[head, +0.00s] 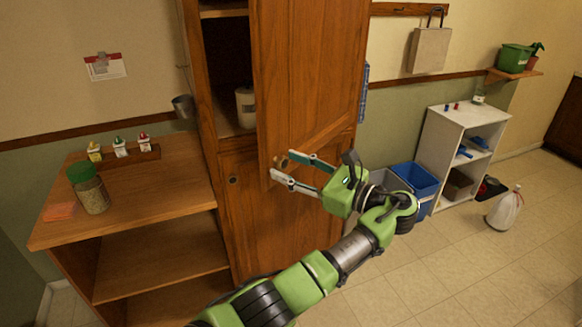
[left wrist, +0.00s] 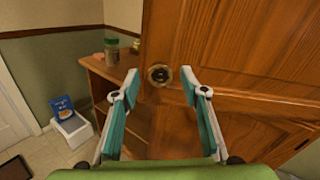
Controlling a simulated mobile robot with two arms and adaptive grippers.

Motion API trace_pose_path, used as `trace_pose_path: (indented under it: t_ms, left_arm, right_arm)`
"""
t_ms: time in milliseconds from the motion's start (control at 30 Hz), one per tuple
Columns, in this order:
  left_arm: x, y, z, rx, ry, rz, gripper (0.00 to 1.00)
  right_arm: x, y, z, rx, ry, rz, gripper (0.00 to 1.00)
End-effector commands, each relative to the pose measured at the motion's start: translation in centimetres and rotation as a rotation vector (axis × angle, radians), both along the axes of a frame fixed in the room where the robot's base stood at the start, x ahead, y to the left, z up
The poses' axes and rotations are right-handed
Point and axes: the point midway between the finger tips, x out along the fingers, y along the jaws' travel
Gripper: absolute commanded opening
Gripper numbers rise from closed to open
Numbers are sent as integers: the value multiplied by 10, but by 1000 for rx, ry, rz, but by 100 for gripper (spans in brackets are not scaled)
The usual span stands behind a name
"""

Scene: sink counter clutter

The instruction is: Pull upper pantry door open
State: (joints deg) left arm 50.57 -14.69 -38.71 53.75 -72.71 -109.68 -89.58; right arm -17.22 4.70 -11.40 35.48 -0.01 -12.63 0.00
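The upper pantry door (head: 312,70) is brown wood and stands partly open, with a dark gap at its left. Its round knob (head: 281,161) is near the door's lower left corner; it also shows in the left wrist view (left wrist: 159,75). My left gripper (head: 280,167) is open, its fingertips close to the knob. In the left wrist view the knob sits between and just beyond the two fingertips (left wrist: 160,88); I cannot tell whether they touch it. The lower pantry door (head: 270,220) is shut, with its own knob (head: 233,180). My right gripper is not in view.
A wooden shelf unit (head: 130,195) stands left of the pantry, with a green-lidded jar (head: 88,190) on top. A white container (head: 246,107) stands inside the pantry. Blue bin (head: 415,180) and white shelf (head: 440,150) stand at right. Floor (head: 440,265) at front right is clear.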

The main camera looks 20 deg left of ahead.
Motion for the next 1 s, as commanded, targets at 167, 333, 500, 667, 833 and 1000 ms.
trace_pose_path:
  t_ms: [167,333,500,667,833,1000]
  left_arm:
    - [0,0,1,1,0,0,40]
    - [0,0,15,1,-3,0,40]
    - [0,0,48,0,-5,-1,40]
    - [0,0,77,0,-4,-1,40]
    - [0,0,95,0,-2,0,40]
    - [0,0,101,0,0,0,40]
  right_arm:
    - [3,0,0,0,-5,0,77]
    - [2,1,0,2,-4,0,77]
    - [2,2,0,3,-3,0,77]
    - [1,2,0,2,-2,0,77]
    - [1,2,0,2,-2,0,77]
    - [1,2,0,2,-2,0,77]
